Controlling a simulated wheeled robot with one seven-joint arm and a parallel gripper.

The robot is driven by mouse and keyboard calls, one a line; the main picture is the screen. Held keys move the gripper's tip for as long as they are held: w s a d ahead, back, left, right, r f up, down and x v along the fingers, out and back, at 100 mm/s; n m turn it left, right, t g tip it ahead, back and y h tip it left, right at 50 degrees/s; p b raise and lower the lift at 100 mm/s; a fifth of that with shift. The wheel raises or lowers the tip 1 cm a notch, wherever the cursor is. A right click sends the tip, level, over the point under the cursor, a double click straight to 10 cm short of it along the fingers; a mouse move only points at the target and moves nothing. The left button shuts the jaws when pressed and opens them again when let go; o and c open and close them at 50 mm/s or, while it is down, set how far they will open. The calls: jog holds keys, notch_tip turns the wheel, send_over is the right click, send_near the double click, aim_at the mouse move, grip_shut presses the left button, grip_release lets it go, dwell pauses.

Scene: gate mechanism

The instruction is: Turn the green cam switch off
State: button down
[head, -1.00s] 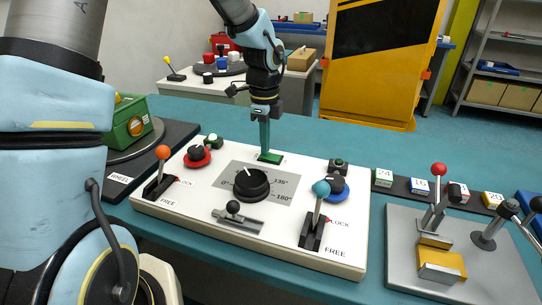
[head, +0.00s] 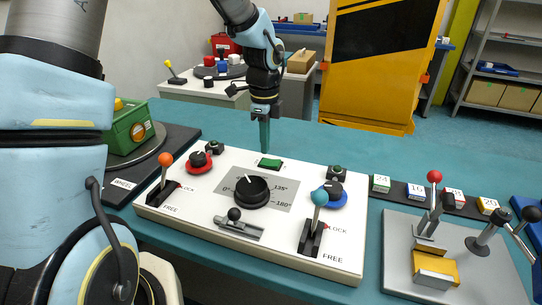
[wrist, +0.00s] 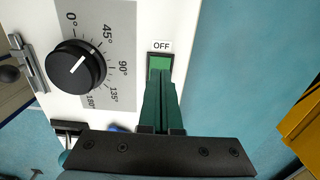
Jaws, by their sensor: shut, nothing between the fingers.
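The green switch (head: 270,162) is a small rocker-like piece at the back edge of the white panel, behind the big black dial. In the wrist view the green switch (wrist: 160,63) sits beside a label reading OFF. My gripper (head: 265,149) points down with its slim green fingers shut and empty. In the head view its tips are just above and behind the switch, seemingly apart from it. In the wrist view the fingers (wrist: 161,80) end by the switch and hide its near edge.
The black dial (head: 252,190) with angle marks stands in front. A red-based knob (head: 198,162) and orange-tipped lever (head: 165,160) are left. A blue-based knob (head: 334,193) and blue-tipped lever (head: 319,198) are right. Clear teal tabletop (head: 215,118) lies behind the panel.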

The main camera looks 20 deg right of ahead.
aim_at(265, 161)
notch_tip(265, 161, up, 4)
jog(key=p, duration=0.3)
jog(key=shift+r, duration=0.1)
dwell(0.4)
jog(key=s+a+r+n, duration=0.2)
jog(key=a+n, duration=1)
jog(key=a, duration=0.3)
jog(key=s+a+r+n+t, duration=0.1)
jog(key=s+a+r+n, duration=0.1)
jog(key=a+n, duration=1.1)
jog(key=shift+a+r+n+t, duration=0.25)
jog(key=shift+a+n+t, duration=0.05)
jog(key=shift+a, duration=0.8)
